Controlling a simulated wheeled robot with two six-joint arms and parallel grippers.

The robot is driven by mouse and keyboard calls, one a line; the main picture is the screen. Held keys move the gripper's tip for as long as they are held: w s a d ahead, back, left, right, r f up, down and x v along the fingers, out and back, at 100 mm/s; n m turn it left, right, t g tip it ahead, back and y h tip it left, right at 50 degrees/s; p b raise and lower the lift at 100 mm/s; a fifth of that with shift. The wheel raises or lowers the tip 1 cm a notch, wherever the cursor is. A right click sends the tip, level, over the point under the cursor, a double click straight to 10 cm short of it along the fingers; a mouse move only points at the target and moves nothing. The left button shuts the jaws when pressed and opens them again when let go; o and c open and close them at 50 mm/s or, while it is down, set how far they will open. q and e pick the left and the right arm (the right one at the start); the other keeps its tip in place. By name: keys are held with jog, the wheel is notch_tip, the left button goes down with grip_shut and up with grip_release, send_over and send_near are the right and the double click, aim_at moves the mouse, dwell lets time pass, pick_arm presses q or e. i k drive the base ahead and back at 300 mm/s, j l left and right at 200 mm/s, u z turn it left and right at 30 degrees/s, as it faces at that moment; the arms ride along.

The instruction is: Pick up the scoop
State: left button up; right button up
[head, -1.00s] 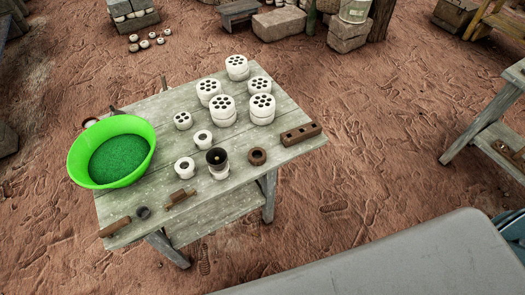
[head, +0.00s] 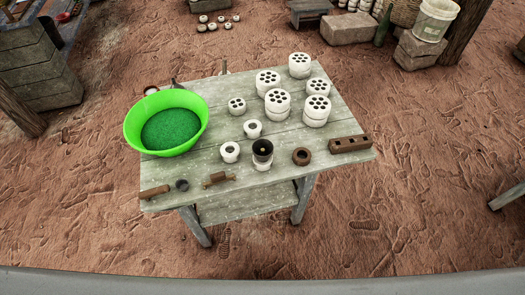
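A small tool that looks like the scoop lies at the table's front left corner. It has a brown handle (head: 155,192) and a small dark round cup (head: 182,185) just right of it. I cannot tell clearly whether the two are joined. A big bright green basin (head: 136,128) filled with green grains stands behind it on the weathered wooden table (head: 240,197). Neither of my grippers is in view, and nothing is touching the tool.
A small brown wooden tool (head: 218,179), a dark cup on a white piece (head: 263,150), a brown ring (head: 301,156) and a brown block with holes (head: 350,144) line the table's front. Several white perforated cylinders (head: 277,102) stand behind. Open dirt surrounds the table.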

aim_at(182, 184)
jog(key=u, duration=1.1)
